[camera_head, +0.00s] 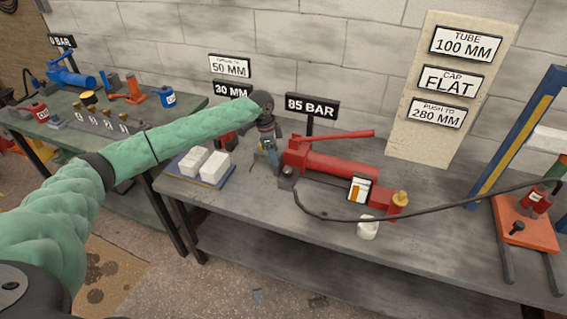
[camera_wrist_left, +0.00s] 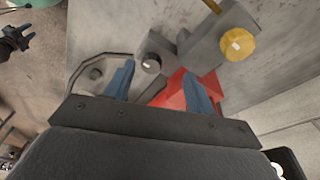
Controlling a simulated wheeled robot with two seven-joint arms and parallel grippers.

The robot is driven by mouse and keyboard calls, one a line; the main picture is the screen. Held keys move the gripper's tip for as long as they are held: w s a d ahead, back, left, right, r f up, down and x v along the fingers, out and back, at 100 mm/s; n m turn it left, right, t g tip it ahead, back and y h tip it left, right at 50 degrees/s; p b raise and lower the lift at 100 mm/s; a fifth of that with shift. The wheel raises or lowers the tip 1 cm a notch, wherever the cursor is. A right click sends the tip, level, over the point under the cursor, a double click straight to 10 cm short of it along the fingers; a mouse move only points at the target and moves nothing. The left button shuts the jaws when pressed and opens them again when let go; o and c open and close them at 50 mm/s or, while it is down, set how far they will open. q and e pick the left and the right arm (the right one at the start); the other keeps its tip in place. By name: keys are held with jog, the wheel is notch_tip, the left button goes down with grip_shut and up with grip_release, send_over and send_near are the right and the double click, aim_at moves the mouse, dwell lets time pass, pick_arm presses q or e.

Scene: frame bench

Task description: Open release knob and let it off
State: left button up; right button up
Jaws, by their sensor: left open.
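The red hand pump (camera_head: 335,168) lies on the grey bench with its long red handle above it. A small dark knob (camera_head: 286,178), possibly the release knob, is at its left end. My left gripper (camera_head: 270,150) is open at that end. In the left wrist view its blue fingers (camera_wrist_left: 158,90) are apart. A dark round knob with a white mark (camera_wrist_left: 150,63) shows beyond and between them, with red pump body (camera_wrist_left: 180,92) beside it. A yellow knob (camera_wrist_left: 238,43) is farther right. No grip on any knob shows. My right gripper (camera_wrist_left: 16,40) appears small at the wrist view's left edge.
A black hose (camera_head: 420,212) runs from the pump to the blue and orange press (camera_head: 525,222) at right. A white cup (camera_head: 368,228) stands before the pump. White blocks (camera_head: 205,165) lie on a tray at left. The "85 BAR" sign (camera_head: 312,106) stands behind.

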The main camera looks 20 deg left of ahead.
aim_at(287, 170)
pick_arm(q)
jog(key=shift+w+d+f+m+g+h+p, duration=0.1)
jog(key=shift+d+f+m+h+p, duration=0.5)
jog(key=shift+f, duration=0.6)
jog(key=shift+w+d+f+m+g+h+p, duration=0.1)
jog(key=shift+d+f+m+h+p, duration=0.2)
jog(key=shift+d+f+m, duration=0.75)
jog(key=shift+w+d+f+m+g+h+p, duration=0.1)
jog(key=shift+d+f+m+h+p, duration=0.35)
jog(key=shift+f, duration=0.95)
pick_arm(e)
notch_tip(287, 170, down, 8)
jog(key=w+t, duration=0.1)
jog(key=t, duration=0.1)
jog(key=shift+d+f, duration=0.25)
jog(key=shift+d, duration=0.15)
pick_arm(q)
jog(key=shift+d, duration=0.15)
pick_arm(e)
jog(key=shift+w, duration=0.1)
pick_arm(q)
jog(key=shift+c, duration=0.2)
jog(key=shift+y, duration=0.25)
jog(key=c, duration=0.9)
